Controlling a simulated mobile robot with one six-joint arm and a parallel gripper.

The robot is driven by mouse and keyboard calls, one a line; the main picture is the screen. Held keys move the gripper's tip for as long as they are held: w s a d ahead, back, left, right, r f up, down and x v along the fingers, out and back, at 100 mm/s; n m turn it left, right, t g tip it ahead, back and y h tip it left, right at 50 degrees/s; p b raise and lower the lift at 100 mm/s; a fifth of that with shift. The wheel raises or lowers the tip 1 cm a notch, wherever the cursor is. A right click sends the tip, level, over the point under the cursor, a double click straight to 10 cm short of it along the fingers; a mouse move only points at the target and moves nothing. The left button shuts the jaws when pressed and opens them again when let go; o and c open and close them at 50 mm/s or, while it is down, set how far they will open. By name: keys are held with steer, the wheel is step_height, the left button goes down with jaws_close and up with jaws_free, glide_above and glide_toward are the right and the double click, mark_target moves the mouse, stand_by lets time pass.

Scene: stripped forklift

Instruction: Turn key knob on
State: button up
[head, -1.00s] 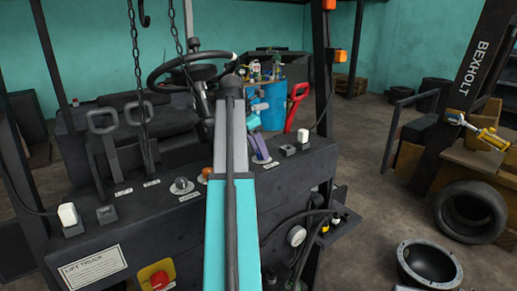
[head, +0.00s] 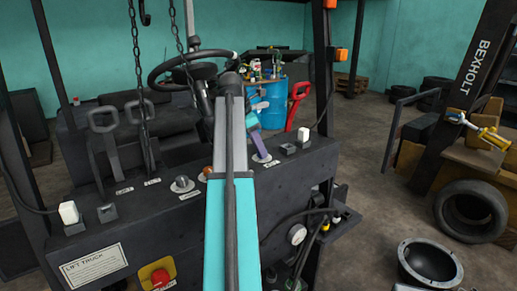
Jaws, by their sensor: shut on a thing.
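My arm reaches up over the dark control panel (head: 122,208) of the forklift, and its wrist bends down behind the arm. My gripper (head: 262,156), with blue-purple fingers, points down at the top of the panel beside a small white label. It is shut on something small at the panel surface. The fingers and arm hide what they hold, so the key knob itself cannot be made out. A grey round knob (head: 182,184) and an orange knob (head: 207,172) stand on the panel to the left of the gripper.
Switches (head: 287,149) stand close right of the gripper. Chains (head: 139,80) hang at the left before the steering wheel (head: 190,70). A red knob on yellow (head: 158,274) is on the panel's front.

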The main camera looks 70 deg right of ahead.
steer(key=shift+w+d+m+g+y, duration=0.15)
steer(key=shift+m+g+y, duration=0.15)
steer(key=shift+m, duration=0.8)
steer(key=shift+d+m+g+y, duration=0.1)
steer(key=shift+m+g+y, duration=0.15)
steer(key=shift+m, duration=0.85)
steer(key=o, duration=1)
steer(key=shift+o, duration=0.2)
steer(key=shift+s, duration=0.3)
